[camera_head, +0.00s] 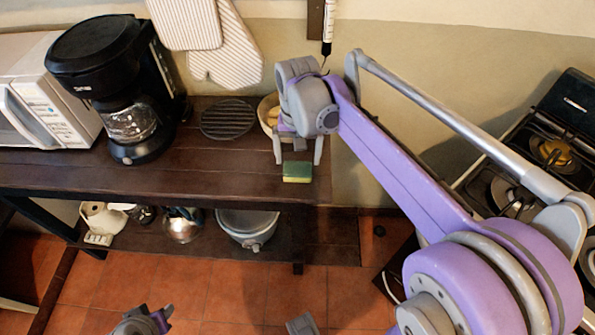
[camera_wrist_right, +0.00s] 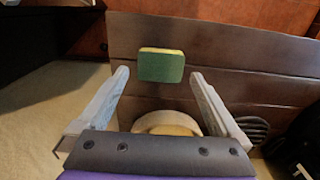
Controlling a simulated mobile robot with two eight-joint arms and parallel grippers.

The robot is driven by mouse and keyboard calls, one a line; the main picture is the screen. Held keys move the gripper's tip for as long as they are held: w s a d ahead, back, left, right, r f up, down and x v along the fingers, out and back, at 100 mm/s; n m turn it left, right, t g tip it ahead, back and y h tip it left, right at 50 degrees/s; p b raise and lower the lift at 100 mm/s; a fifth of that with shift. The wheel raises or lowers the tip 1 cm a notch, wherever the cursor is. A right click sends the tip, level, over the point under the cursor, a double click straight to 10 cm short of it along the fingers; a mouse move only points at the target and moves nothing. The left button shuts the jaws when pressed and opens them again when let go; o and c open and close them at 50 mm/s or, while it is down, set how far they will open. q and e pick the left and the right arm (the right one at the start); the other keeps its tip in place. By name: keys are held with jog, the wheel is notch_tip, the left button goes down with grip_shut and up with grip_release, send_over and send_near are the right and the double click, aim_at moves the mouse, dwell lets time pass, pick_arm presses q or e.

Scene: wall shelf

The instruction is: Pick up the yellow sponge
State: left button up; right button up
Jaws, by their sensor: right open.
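The yellow sponge (camera_head: 297,171) lies on the dark wooden shelf top (camera_head: 215,182) near its front right edge. Its upper face looks green, with yellow along one side. My right gripper (camera_head: 298,160) is open above the shelf, one finger on each side of the sponge's line. In the right wrist view the sponge (camera_wrist_right: 161,67) shows just beyond and between the open fingertips (camera_wrist_right: 160,77), with nothing held. A purple and grey part at the lower edge (camera_head: 142,322) seems to be my left gripper; its jaws cannot be made out.
A pale bowl (camera_wrist_right: 150,127) stands behind the sponge, partly hidden by my gripper. A round black grate (camera_head: 228,119), a coffee maker (camera_head: 108,80) and a microwave (camera_head: 35,95) stand to the left. A stove (camera_head: 545,150) is at right. Pots sit on the lower shelf.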

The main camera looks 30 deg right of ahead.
aim_at(297, 171)
notch_tip(297, 171, down, 5)
jog(key=shift+w+f, duration=0.1)
jog(key=shift+w, duration=0.05)
jog(key=shift+c, duration=0.2)
jog(key=c, duration=1)
notch_tip(297, 171, up, 10)
jog(key=shift+r+p, duration=0.1)
jog(key=shift+p, duration=0.2)
jog(key=shift+c, duration=0.3)
